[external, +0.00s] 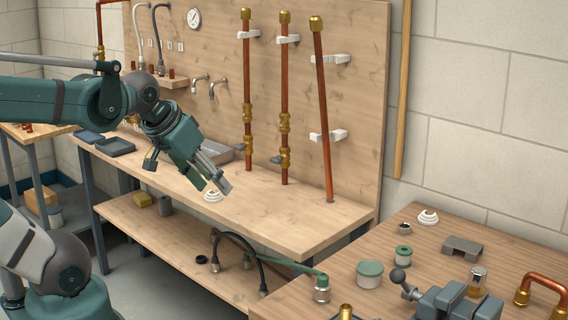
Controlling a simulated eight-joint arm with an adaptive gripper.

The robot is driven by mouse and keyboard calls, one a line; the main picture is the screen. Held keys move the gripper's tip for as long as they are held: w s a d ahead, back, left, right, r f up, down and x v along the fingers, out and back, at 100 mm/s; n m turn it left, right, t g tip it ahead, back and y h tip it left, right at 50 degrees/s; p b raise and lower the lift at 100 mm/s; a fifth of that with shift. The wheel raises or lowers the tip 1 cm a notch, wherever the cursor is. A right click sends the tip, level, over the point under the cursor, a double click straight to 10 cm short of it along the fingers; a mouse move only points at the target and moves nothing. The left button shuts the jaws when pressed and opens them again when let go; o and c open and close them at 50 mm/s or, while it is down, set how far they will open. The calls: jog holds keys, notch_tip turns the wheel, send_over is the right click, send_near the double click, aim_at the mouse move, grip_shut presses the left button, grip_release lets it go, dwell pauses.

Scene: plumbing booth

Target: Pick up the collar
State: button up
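A small white stepped ring (213,195) lies on the wooden workbench, close to its front edge. A similar white ring (428,217) lies on the table at the right. Either could be the collar; I cannot tell which from this view. My gripper (212,184) hangs tilted down and to the right over the workbench, just above the nearer ring in the picture. The height between them is unclear. Nothing shows held in the gripper, but the finger gap is too small to judge.
Copper pipes with brass fittings (284,100) stand at the back panel. Grey trays (115,147) lie at the bench's left. The right table holds a vise (455,302), a green-lidded tin (370,274) and a grey block (462,247). The bench's right part is clear.

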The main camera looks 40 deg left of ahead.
dwell(0.3)
jog(key=o, duration=0.4)
jog(key=w+d+r+m+g+p, duration=0.1)
jog(key=w+d+r+p, duration=0.2)
jog(key=w, duration=0.7)
jog(key=w+d+r+g+p, duration=0.1)
jog(key=w+d+r, duration=0.25)
jog(key=w, duration=0.65)
jog(key=w+d+r+m+g+p, duration=0.1)
jog(key=w+d+r+g+p, duration=0.15)
jog(key=w+d, duration=0.45)
jog(key=w+d+f+p, duration=0.2)
jog(key=w+d+f, duration=0.1)
jog(key=w, duration=0.5)
jog(key=w+d+f+p, duration=0.1)
jog(key=w+d+f, duration=0.2)
jog(key=w, duration=0.5)
jog(key=w+d+f+g+p, duration=0.1)
jog(key=w+d+f, duration=0.2)
jog(key=f, duration=0.1)
jog(key=w+d+f+m+p, duration=0.1)
jog(key=w+d+f, duration=0.2)
jog(key=d+f, duration=0.1)
jog(key=w+d+f+g+p, duration=0.1)
jog(key=w+d+f, duration=0.2)
jog(key=f, duration=0.2)
jog(key=shift+w+d+g, duration=0.15)
jog(key=shift+d+g, duration=0.15)
jog(key=shift+g, duration=0.05)
